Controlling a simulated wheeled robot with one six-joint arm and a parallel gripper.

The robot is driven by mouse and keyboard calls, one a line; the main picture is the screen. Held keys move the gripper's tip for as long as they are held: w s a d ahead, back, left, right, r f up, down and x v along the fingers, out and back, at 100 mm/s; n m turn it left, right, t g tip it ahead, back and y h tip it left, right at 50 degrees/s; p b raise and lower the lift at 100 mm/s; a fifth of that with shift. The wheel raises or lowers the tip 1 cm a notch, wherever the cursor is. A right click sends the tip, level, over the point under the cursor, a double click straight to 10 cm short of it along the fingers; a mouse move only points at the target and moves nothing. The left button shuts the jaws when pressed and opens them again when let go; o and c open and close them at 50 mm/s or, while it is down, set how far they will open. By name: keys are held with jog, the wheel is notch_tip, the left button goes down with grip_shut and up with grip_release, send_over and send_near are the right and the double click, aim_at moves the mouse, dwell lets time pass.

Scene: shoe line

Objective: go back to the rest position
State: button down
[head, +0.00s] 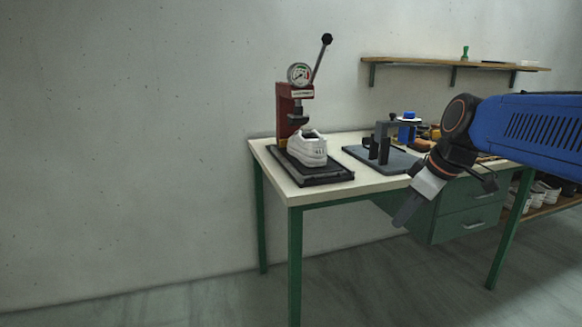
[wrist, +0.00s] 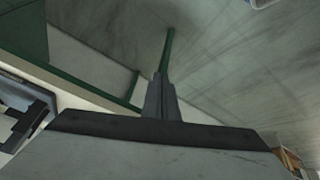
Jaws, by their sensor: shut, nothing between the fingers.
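My gripper (head: 408,208) hangs in front of the table, pointing down and to the left, with its fingers together and empty. In the wrist view the shut fingertips (wrist: 160,78) show against the grey floor and the green table frame. My blue arm reaches in from the right in the head view. No object touches the gripper.
The table (head: 330,195) has green legs and drawers. On it stand a red press (head: 290,108) with a raised lever, a white shoe (head: 308,149) on a black base, and a dark fixture (head: 382,152). A wall shelf (head: 420,63) hangs behind. The floor at left is clear.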

jog(key=s+d+f+m+h, duration=0.2)
jog(key=s+f+m, duration=0.7)
jog(key=s+f, duration=0.6)
jog(key=s+d, duration=0.1)
jog(key=s, duration=0.3)
jog(key=shift+d+t+h, duration=0.3)
jog(key=shift+d+h, duration=0.1)
